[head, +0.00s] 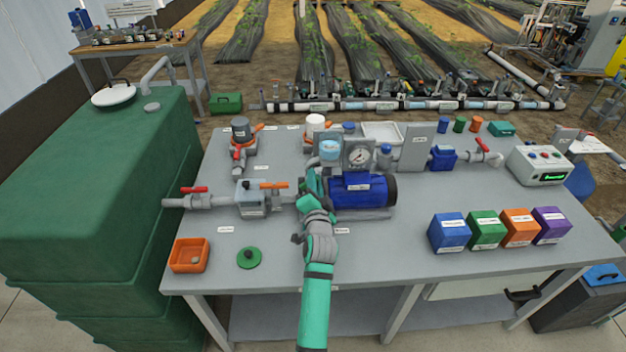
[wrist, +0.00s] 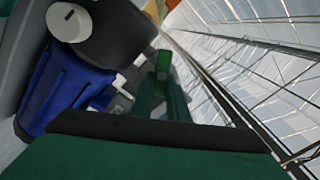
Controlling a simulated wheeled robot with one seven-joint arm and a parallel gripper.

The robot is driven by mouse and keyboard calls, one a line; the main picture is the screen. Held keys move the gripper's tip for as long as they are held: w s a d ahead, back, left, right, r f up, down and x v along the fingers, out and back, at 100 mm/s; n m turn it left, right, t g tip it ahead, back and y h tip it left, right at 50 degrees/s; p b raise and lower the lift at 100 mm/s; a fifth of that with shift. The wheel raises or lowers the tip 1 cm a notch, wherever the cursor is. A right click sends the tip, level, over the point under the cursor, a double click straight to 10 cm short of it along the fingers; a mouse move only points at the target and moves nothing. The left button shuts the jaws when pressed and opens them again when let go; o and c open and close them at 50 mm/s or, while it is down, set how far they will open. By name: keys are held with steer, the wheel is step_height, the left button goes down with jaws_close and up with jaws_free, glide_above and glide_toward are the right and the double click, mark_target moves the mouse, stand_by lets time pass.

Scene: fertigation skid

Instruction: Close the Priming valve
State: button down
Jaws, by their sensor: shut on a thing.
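My gripper (head: 313,182) is at the left end of the blue pump motor (head: 362,192), below the round pressure gauge (head: 358,156). In the wrist view its fingers (wrist: 163,92) are closed on a small green piece (wrist: 162,64), which looks like a valve handle. I cannot read a label that names it the Priming valve. My fingers and wrist hide most of the valve and its body in the head view, so I cannot tell the handle's angle. The blue motor (wrist: 62,88) lies to the left in the wrist view.
Red-handled (head: 193,190) and orange-handled (head: 273,185) valves sit on the pipe to the left. A clear filter bowl (head: 330,150) stands close behind my gripper. Blue, green, orange and purple boxes (head: 487,231) stand at right. The bench front near the green disc (head: 249,258) is mostly clear.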

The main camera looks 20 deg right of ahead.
steer(key=m, duration=0.2)
steer(key=f+m, duration=0.1)
steer(key=m, duration=0.1)
steer(key=shift+f+m, duration=0.2)
steer(key=shift+m, duration=1.4)
steer(key=c, duration=1.7)
jaws_free()
steer(key=shift+d, duration=0.1)
steer(key=shift+s, duration=0.1)
steer(key=v, duration=1)
steer(key=shift+s, duration=0.3)
